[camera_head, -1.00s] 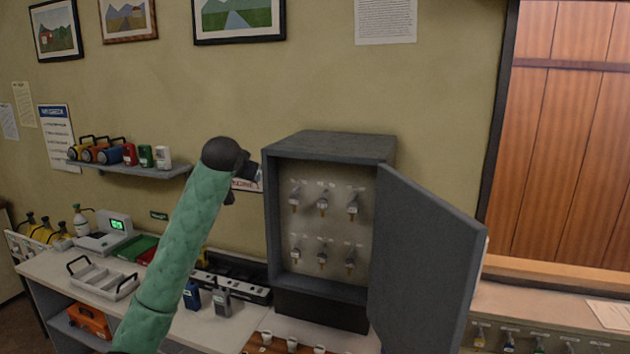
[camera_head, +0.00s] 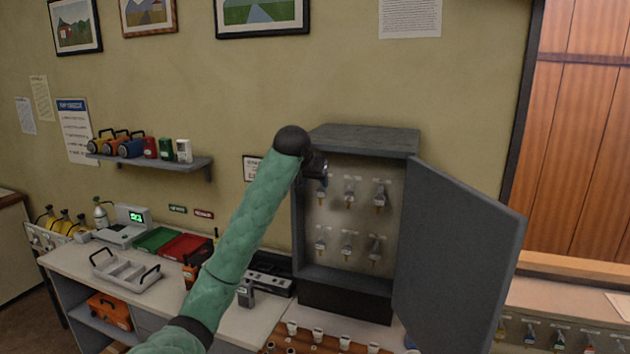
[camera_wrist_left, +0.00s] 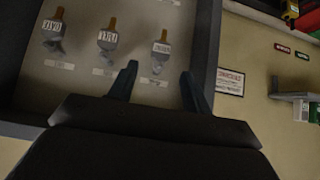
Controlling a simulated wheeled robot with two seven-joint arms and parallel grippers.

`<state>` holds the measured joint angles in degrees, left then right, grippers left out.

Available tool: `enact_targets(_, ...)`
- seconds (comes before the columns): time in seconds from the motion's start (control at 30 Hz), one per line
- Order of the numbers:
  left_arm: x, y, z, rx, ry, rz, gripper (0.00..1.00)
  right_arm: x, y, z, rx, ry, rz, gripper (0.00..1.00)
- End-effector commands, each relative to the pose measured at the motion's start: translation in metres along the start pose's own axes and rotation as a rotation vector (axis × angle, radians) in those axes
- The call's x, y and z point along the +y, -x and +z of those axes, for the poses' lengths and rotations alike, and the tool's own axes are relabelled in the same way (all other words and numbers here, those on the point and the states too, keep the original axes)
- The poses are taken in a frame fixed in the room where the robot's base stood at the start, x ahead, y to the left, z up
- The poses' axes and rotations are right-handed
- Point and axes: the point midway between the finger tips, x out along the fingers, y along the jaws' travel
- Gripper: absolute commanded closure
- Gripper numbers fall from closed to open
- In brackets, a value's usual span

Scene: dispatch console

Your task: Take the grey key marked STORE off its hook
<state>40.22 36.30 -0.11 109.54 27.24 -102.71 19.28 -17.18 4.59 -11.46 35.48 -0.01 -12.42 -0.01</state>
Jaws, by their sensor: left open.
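The open grey key cabinet (camera_head: 405,142) holds two rows of hanging keys. My left gripper (camera_head: 319,172) is at its upper left, in front of the top row's left key (camera_head: 321,190), partly hiding it. In the left wrist view, which is turned over, my open left gripper (camera_wrist_left: 158,82) has its fingertips on either side of a grey key (camera_wrist_left: 160,55) with a brass end. Its white tag is too small to read surely; it may say STORE. Beside it hang keys marked FUEL (camera_wrist_left: 107,42) and GATE (camera_wrist_left: 53,28). My right gripper is not in view.
The cabinet door (camera_head: 455,255) stands open to the right. A desk (camera_head: 225,325) below carries a grey tray (camera_head: 125,275), and red and green boxes. A wall shelf (camera_head: 160,162) with several lamps is at the left. More keys hang at the lower right.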

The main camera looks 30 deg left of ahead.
Motion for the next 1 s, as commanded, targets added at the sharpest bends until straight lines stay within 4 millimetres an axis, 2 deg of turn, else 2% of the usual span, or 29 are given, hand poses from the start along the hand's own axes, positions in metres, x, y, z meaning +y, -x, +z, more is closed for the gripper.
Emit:
enact_targets(0.8,0.000,-0.072,0.001,-0.001,0.000,0.000,0.51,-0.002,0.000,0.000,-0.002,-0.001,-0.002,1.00)
enact_targets(1.0,0.000,-0.084,0.000,0.000,0.000,0.000,0.51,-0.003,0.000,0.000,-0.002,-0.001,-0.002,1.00)
